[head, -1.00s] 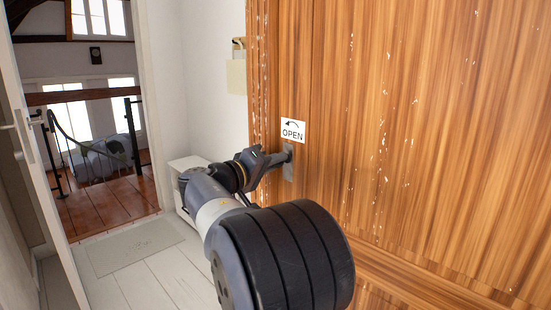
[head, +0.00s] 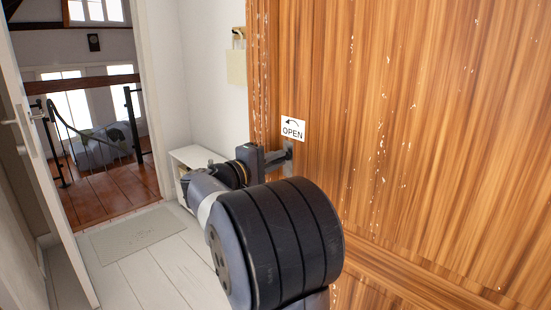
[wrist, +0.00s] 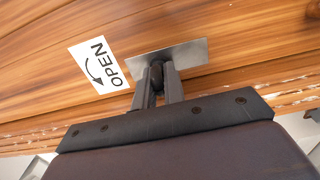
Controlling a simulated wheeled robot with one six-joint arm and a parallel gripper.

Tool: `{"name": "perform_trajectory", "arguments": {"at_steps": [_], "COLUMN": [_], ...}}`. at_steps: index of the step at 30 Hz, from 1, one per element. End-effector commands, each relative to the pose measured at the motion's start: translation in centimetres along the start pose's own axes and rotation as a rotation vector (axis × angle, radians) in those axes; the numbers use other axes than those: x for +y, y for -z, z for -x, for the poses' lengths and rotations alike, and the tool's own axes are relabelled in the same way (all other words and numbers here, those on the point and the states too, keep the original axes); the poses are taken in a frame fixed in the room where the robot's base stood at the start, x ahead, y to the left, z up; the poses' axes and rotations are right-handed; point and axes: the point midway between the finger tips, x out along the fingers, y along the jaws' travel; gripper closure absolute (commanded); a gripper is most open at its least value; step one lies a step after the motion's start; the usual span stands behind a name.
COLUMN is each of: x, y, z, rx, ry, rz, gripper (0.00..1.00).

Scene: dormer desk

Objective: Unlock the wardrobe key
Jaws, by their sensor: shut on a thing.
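The wooden wardrobe (head: 420,130) fills the right of the head view. A metal lock plate (head: 291,170) is on it, just below a white OPEN label (head: 292,129) with a curved arrow. My gripper (head: 287,153) is at the plate, mostly hidden there by my arm. In the wrist view the plate (wrist: 190,55) lies behind my fingers (wrist: 158,85), beside the label (wrist: 98,67). The fingers are close together on a small dark key (wrist: 157,70) at the plate. Most of the key is hidden between them.
An open white door (head: 35,150) stands at the left, with a doorway to a red-tiled floor (head: 110,195) and railing. A low white cabinet (head: 195,157) is behind my arm. A grey mat (head: 133,230) lies on the white plank floor.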

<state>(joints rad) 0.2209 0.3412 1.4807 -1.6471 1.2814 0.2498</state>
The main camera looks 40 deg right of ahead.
Motion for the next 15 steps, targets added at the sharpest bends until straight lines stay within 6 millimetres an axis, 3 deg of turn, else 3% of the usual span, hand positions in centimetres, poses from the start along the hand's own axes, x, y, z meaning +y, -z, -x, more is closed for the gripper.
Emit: {"name": "perform_trajectory", "arguments": {"at_steps": [11, 12, 15], "x": [-0.08, -0.08, -0.07], "y": [0.01, 0.01, 0.01], "z": [0.0, 0.0, 0.0], "rx": [0.001, 0.001, 0.0], "ry": [0.001, 0.001, 0.001], "rz": [0.005, 0.004, 0.004], "gripper": [1.0, 0.87, 0.79]}}
